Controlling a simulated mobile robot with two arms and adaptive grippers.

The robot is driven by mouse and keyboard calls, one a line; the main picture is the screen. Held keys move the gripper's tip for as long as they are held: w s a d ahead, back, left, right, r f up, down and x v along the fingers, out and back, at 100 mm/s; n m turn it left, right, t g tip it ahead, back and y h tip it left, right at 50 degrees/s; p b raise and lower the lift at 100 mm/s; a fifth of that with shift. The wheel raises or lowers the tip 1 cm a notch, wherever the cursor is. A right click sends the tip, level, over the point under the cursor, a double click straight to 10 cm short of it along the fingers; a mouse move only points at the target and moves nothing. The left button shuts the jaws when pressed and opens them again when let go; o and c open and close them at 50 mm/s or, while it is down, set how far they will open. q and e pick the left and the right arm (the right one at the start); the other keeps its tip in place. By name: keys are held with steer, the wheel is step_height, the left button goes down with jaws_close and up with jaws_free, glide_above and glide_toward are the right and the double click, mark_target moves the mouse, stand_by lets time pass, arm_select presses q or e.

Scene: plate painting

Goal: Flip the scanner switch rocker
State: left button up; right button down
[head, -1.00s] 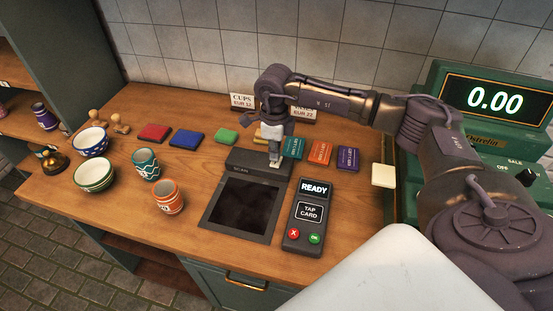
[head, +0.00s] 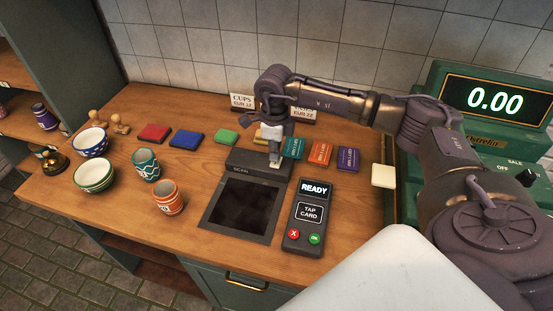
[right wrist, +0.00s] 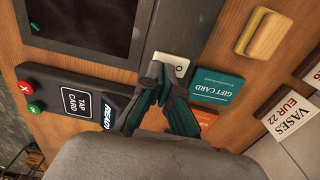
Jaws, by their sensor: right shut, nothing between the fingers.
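The scanner (head: 239,208) is a dark glass panel set in the counter, with a raised dark housing (head: 258,165) behind it. A small pale rocker switch (right wrist: 173,66) with a round mark shows on the housing in the right wrist view. My right gripper (head: 275,160) reaches down onto the housing from behind. In the right wrist view its fingertips (right wrist: 165,84) are together right beside the rocker, with nothing between them. I cannot tell whether they touch it. In the head view the gripper hides the rocker. My left gripper is in neither view.
A card reader (head: 305,215) reading READY stands right of the scanner. Gift cards (head: 320,153) stand close to my gripper's right. Cups (head: 168,198), bowls (head: 94,174) and coloured pads (head: 187,139) fill the left. A green register (head: 490,125) reading 0.00 stands at right.

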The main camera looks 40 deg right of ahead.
mark_target(275, 164)
steer(key=shift+f+b, duration=0.95)
steer(key=shift+f, duration=0.25)
stand_by(0.4)
steer(key=shift+r, duration=0.1)
steer(key=shift+r+p, duration=2.1)
steer(key=shift+r, duration=1.35)
